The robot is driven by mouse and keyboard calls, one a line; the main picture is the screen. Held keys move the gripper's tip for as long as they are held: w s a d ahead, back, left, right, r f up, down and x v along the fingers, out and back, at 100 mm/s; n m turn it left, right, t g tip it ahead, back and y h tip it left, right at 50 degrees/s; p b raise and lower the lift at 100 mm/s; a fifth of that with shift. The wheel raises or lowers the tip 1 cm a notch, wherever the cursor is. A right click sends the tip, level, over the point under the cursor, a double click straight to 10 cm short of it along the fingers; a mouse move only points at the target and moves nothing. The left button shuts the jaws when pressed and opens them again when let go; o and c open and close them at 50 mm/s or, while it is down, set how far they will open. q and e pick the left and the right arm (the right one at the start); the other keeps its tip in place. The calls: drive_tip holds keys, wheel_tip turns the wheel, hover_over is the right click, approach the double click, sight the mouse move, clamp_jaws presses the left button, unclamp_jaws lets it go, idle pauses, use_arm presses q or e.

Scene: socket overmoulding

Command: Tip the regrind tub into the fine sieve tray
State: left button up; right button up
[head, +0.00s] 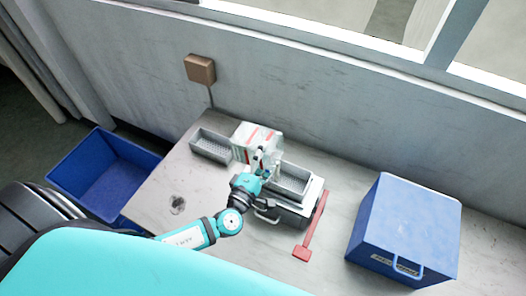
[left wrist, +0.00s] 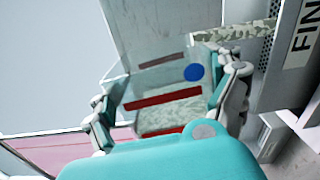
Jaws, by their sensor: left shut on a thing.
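The regrind tub (head: 257,136) is a clear-white box with red stripes. My left gripper (head: 263,158) is shut on it and holds it tilted. In the left wrist view, the tub (left wrist: 165,80) shows a blue dot and speckled flakes inside, between the fingers of my left gripper (left wrist: 170,100). A speckled band of flakes (left wrist: 240,31) runs from the tub toward the fine sieve tray (left wrist: 275,75), whose label reads "FIN" before it is cut off. In the head view this appears to be the right-hand grey tray (head: 292,181), beside the gripper. My right gripper is out of view.
A second grey perforated tray (head: 211,146) sits to the left on the worn table. A grey unit (head: 283,212) is under the right tray, with a red T-shaped piece (head: 311,228) beside it. A blue case (head: 410,225) stands right; a blue bin (head: 105,178) is left of the table.

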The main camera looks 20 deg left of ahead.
use_arm(q)
drive_tip(key=m+p, duration=0.1)
drive_tip(key=r+m+p, duration=0.1)
drive_tip(key=shift+d+p, duration=0.4)
drive_tip(key=shift+d+m+p, duration=0.3)
drive_tip(key=shift+m+p, duration=0.2)
drive_tip(key=shift+m, duration=0.4)
drive_tip(key=shift+f, duration=0.1)
